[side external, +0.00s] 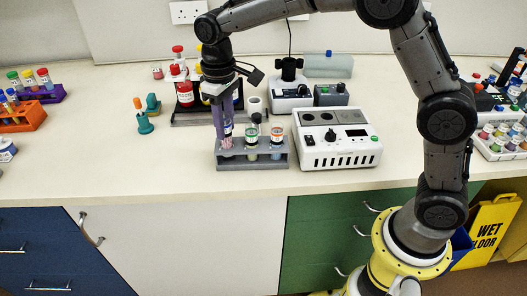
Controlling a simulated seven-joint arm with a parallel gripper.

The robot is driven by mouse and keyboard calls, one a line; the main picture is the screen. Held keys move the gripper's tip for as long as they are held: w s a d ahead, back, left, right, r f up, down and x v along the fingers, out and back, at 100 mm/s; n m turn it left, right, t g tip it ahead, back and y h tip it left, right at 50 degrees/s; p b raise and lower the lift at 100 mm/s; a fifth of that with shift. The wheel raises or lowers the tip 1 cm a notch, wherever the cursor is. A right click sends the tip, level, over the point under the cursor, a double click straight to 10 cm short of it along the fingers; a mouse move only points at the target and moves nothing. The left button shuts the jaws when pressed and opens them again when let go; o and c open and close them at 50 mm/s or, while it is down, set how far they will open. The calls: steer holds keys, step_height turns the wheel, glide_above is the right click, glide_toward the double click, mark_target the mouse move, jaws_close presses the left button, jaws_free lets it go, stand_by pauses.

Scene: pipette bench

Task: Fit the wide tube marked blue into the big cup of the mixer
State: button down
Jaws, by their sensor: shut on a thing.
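My gripper (223,138) points down at the left end of a grey tube rack (252,163). Its fingers are shut on a tube with pinkish contents (227,146), which stands upright in or just over the rack's left place. The fingers hide its upper part, so I cannot tell its marking. Beside it in the rack stand a dark-capped tube with a green mark (251,137) and a tube with an orange and blue label (277,137). A small white machine with a black head (290,88), perhaps the mixer, stands behind. Its cup is too small to make out.
A white block device with round wells (337,150) stands right of the rack. Behind are a dark grey box (331,95), a white cup (254,104) and red-capped bottles (184,92). A teal stand (144,122) is to the left. The front bench strip is clear.

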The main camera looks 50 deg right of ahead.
step_height(320, 180, down, 3)
steer(key=shift+f, duration=0.1)
step_height(320, 180, up, 17)
steer(key=s+d+t, duration=0.1)
steer(key=s+d, duration=0.1)
steer(key=s+d+r+m+t, duration=0.15)
steer(key=s+d, duration=0.25)
steer(key=s, duration=0.4)
steer(key=s+d+r+m+t, duration=0.1)
steer(key=s+d+r, duration=0.2)
steer(key=s, duration=0.5)
steer(key=w+d+f, duration=0.1)
steer(key=w+f, duration=0.8)
steer(key=w, duration=0.4)
steer(key=w+d+f, duration=0.1)
steer(key=w+f, duration=0.8)
steer(key=w, duration=0.4)
steer(key=shift+w+f, duration=0.25)
steer(key=shift+f, duration=0.15)
